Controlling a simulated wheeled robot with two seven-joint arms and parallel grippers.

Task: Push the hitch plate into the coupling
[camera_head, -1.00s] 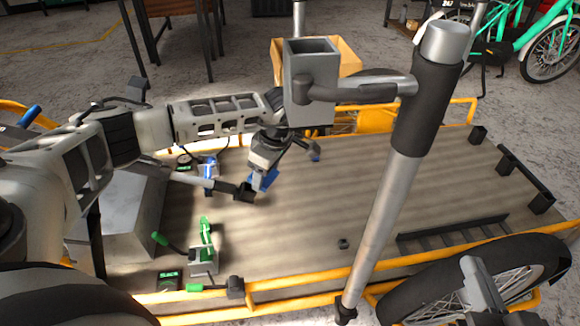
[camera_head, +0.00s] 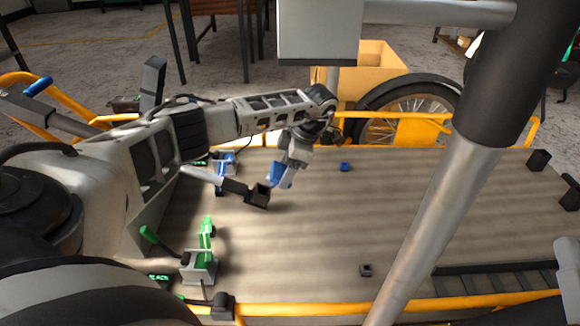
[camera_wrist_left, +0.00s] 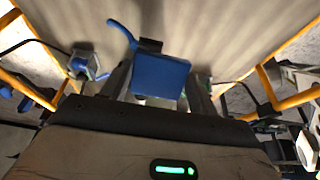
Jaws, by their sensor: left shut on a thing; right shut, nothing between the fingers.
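My left gripper (camera_head: 283,178) is shut on a blue block with a curved blue arm, which looks like the hitch plate (camera_head: 278,175). The block (camera_wrist_left: 160,77) shows between the fingers in the left wrist view. A black open-ended socket on a grey bar, likely the coupling (camera_head: 257,197), is just left of and below the block. In the wrist view a dark part (camera_wrist_left: 150,46) shows directly behind the block. I cannot tell whether block and socket touch. My right gripper cannot be made out.
A green-handled clamp (camera_head: 200,262) and a blue clamp (camera_head: 226,160) stand at the left of the wooden deck (camera_head: 330,220). A small blue piece (camera_head: 345,167) and a small dark block (camera_head: 366,270) lie on it. A thick grey post (camera_head: 430,225) crosses the right side.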

